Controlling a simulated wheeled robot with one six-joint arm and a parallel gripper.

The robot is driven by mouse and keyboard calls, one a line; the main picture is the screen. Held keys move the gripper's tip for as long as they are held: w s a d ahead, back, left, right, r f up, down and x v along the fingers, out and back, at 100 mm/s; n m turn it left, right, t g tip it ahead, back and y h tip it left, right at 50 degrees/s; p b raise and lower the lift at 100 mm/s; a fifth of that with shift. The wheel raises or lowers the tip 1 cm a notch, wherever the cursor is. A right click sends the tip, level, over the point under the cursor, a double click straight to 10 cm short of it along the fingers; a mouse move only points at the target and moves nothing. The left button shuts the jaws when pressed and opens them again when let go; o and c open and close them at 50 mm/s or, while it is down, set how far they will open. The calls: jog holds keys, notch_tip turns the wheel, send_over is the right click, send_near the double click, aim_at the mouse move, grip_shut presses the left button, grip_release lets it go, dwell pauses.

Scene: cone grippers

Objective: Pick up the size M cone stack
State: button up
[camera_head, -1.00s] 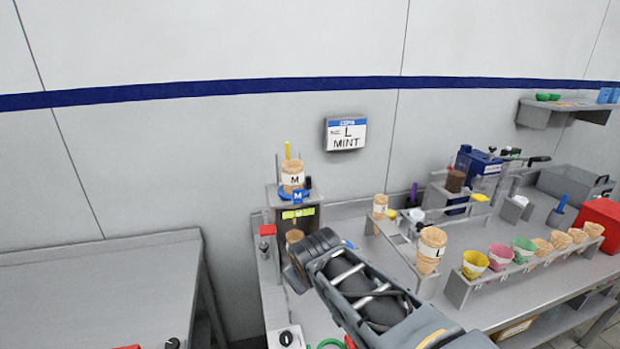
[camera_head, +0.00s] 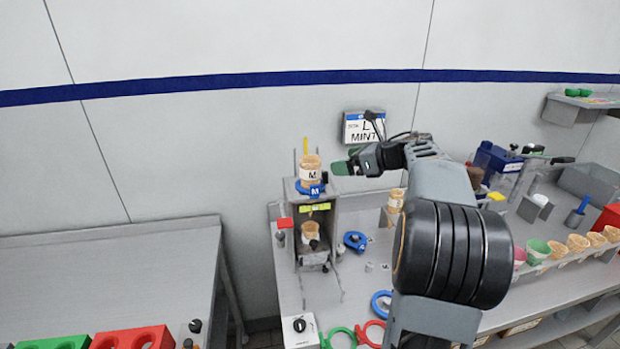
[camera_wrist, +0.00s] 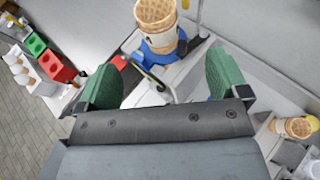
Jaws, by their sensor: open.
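The size M cone stack (camera_head: 310,167), tan waffle cones in a white sleeve marked M, stands upright on top of the dispenser in a blue M ring (camera_head: 311,189). It also shows at the top of the wrist view (camera_wrist: 157,14), beyond the fingertips, above the blue ring. My gripper (camera_head: 347,166) has green finger pads and is just right of the stack at about its height. In the wrist view my gripper (camera_wrist: 164,76) is open, with nothing between its pads.
The grey dispenser (camera_head: 331,225) has thin upright rods around the stack. Another cone (camera_head: 310,231) sits inside it. A smaller cone stack (camera_head: 395,203) stands to the right. The sign (camera_head: 364,128) on the wall reads L MINT. The left table (camera_head: 110,270) is mostly bare.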

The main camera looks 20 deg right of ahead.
aim_at(310, 166)
jog(key=shift+p+x, duration=1.85)
jog(key=shift+x, duration=4.4)
jog(key=shift+s+a+f, duration=0.1)
jog(key=shift+s+a, duration=0.05)
jog(key=shift+a, duration=0.05)
jog(key=c, duration=0.8)
